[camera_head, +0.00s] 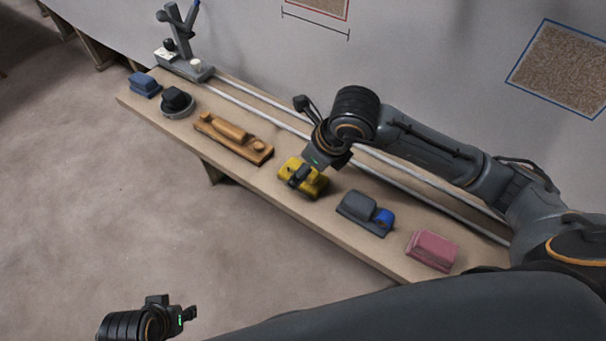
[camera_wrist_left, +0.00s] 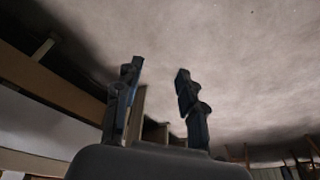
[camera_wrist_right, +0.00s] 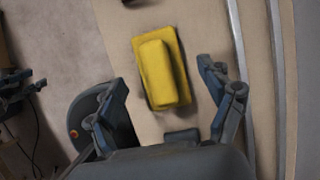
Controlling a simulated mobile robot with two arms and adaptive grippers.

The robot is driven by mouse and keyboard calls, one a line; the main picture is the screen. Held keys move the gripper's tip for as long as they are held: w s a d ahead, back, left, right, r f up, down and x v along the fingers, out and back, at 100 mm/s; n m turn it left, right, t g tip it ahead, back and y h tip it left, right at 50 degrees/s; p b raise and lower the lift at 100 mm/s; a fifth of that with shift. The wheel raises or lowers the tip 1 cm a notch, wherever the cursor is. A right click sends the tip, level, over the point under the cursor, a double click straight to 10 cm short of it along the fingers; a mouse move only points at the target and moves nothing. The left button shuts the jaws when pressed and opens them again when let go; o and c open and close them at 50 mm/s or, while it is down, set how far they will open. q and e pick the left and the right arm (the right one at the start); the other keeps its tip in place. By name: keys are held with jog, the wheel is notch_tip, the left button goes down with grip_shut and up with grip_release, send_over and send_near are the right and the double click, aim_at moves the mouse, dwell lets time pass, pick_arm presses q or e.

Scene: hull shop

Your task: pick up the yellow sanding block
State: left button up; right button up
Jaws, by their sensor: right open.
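The yellow sanding block (camera_head: 289,163) lies on the long plank bench (camera_head: 265,185), between a wooden long-board sander and a grey tool with a blue knob. It has a raised ridge, seen clearly in the right wrist view (camera_wrist_right: 160,72). My right gripper (camera_head: 305,172) is over the block, partly hiding it in the head view. Its fingers are open, and in the right wrist view (camera_wrist_right: 165,82) the block shows ahead of and between them, with nothing gripped. My left gripper (camera_head: 190,314) is low at the picture's bottom left, away from the bench; its fingers (camera_wrist_left: 158,72) are apart and empty.
Along the bench are a blue block (camera_head: 145,84), a black-knobbed round tool (camera_head: 177,103), the wooden sander (camera_head: 233,138), the grey tool (camera_head: 360,210) and a pink block (camera_head: 433,250). Metal rails (camera_head: 260,117) run behind. A clamp stand (camera_head: 182,55) is at the far end.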

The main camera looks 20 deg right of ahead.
jog(key=shift+x, duration=1)
pick_arm(q)
jog(key=shift+s+r, duration=0.15)
jog(key=shift+r, duration=0.55)
pick_arm(e)
jog(key=shift+c, duration=0.2)
jog(key=c, duration=1.2)
jog(key=shift+w+d+r, duration=0.1)
jog(key=shift+r, duration=0.05)
jog(key=shift+c, duration=0.2)
